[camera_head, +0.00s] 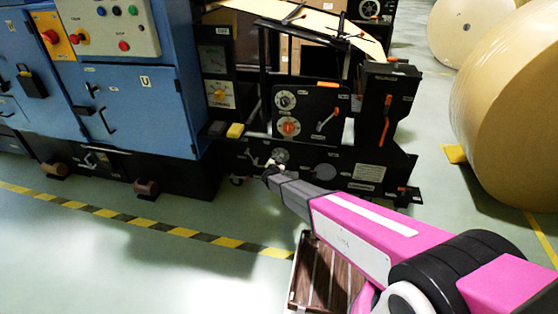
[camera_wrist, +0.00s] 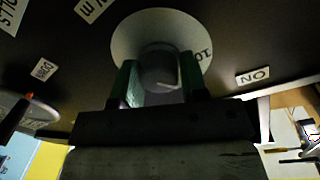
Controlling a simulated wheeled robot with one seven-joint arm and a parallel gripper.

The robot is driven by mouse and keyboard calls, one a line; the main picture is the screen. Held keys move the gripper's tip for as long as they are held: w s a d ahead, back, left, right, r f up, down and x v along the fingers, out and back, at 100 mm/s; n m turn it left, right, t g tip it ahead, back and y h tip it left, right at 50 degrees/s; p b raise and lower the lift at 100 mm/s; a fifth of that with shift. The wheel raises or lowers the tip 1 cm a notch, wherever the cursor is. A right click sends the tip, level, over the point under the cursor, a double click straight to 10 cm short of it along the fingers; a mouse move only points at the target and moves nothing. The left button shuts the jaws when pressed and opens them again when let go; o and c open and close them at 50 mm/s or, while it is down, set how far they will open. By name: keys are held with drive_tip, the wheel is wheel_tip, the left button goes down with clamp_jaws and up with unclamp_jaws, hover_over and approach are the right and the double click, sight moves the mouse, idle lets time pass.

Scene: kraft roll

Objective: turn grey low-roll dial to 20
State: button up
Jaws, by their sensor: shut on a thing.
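The grey low-roll dial (camera_head: 280,155) is low on the black machine's front panel in the head view. In the wrist view its pale round scale plate (camera_wrist: 128,45) shows an inverted "10" at right, and its grey knob (camera_wrist: 160,66) sits in the middle. My gripper (camera_wrist: 160,80) is shut on the knob, with one green-padded finger on each side. A thin light mark shows near the knob's right side. The rest of the scale is hidden or unreadable, so I cannot tell the setting. In the head view, my gripper (camera_head: 271,167) is at the dial's lower left.
Above the dial are a red-centred dial (camera_head: 289,127), a white-faced dial (camera_head: 285,101) and a lever (camera_head: 327,119). A blue cabinet (camera_head: 140,108) stands left, large paper rolls (camera_head: 515,100) right. A slatted pallet (camera_head: 318,275) lies below my arm.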

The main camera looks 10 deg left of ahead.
drive_tip(key=shift+m, duration=1.4)
drive_tip(key=o, duration=0.9)
drive_tip(key=s, duration=1)
drive_tip(key=shift+s+a+r, duration=0.2)
drive_tip(key=shift+s+r, duration=0.05)
drive_tip(key=shift+s, duration=0.15)
